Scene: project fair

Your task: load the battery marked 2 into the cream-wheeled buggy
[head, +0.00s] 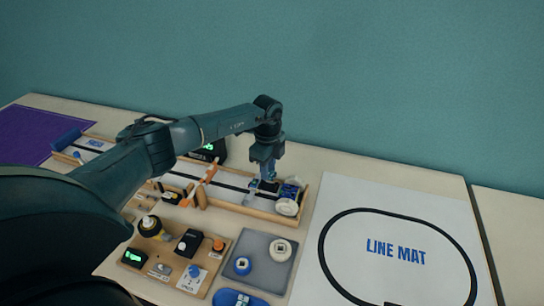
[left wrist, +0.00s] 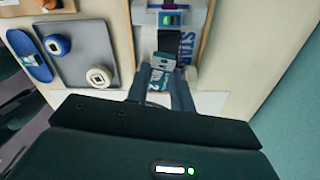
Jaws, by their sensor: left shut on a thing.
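My left gripper (head: 267,174) reaches over the right end of the wooden track. In the left wrist view its fingers (left wrist: 160,92) are shut on a blue-grey battery (left wrist: 158,72) with a 2 on its face. A cream wheel (head: 287,207) shows at the track's right end, close by the gripper. I cannot tell whether the battery touches the buggy. My right gripper is not in view.
A grey tray (head: 262,238) in front holds a cream ring (head: 280,250) and a blue ring (head: 242,265). A component board (head: 205,235) lies left of it. The line mat (head: 400,225) lies right; purple cloth (head: 35,135) far left.

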